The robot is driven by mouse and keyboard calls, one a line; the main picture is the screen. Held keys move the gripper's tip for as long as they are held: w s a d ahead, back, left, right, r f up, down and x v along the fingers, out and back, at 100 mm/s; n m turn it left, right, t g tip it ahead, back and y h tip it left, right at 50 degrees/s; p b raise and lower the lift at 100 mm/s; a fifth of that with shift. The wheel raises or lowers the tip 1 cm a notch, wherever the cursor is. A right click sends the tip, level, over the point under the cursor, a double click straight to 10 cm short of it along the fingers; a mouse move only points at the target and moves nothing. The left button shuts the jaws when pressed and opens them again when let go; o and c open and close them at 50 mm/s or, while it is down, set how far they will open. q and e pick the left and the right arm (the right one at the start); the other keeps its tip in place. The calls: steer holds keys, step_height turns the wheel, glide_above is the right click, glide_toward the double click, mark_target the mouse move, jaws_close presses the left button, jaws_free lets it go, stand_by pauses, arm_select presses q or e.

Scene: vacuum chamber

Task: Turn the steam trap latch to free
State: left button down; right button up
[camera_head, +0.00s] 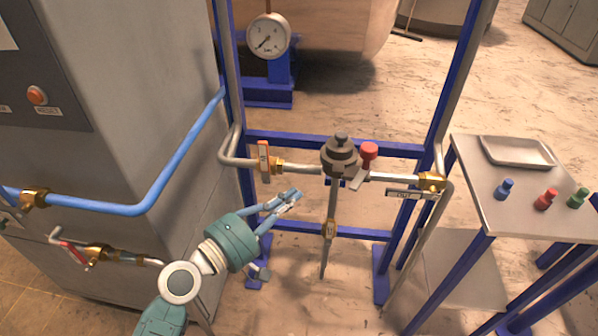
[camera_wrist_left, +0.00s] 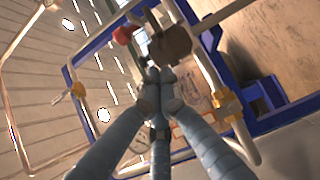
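The steam trap (camera_head: 340,160) is a dark grey round body on the pipe between the blue frame posts. A red knob (camera_head: 369,151) is on its right side, with a small grey lever (camera_head: 357,181) below it that may be the latch. My left gripper (camera_head: 293,196) is below and left of the trap, apart from it. In the left wrist view its fingers (camera_wrist_left: 157,76) converge with their tips together, holding nothing I can see. Beyond the tips, that view shows the trap body (camera_wrist_left: 171,46) and the red knob (camera_wrist_left: 123,35). My right gripper is not in view.
An orange-handled valve (camera_head: 264,160) sits on the pipe left of the trap, and a grey tagged handle (camera_head: 403,193) on the right. A thin pipe (camera_head: 328,248) runs down below the trap. A side table (camera_head: 505,215) with colored knobs stands right. A grey cabinet (camera_head: 130,80) stands left.

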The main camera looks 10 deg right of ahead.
mark_target(350, 189)
arm_select(q)
steer(key=w+d+p, duration=0.1)
steer(key=w+d, duration=0.2)
steer(key=d, duration=0.8)
steer(key=shift+w+d+r, duration=0.15)
steer(key=shift+d+r, duration=0.05)
steer(key=shift+d, duration=0.05)
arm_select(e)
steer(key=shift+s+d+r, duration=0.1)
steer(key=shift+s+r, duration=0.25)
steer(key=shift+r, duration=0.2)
arm_select(q)
steer(key=shift+a, duration=0.1)
steer(key=s+d, duration=0.1)
steer(key=s+d+p, duration=0.1)
steer(key=shift+s, duration=0.35)
steer(key=shift+a, duration=0.1)
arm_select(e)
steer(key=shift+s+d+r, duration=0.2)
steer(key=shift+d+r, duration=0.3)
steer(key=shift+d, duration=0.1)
arm_select(q)
steer(key=shift+w+a, duration=0.1)
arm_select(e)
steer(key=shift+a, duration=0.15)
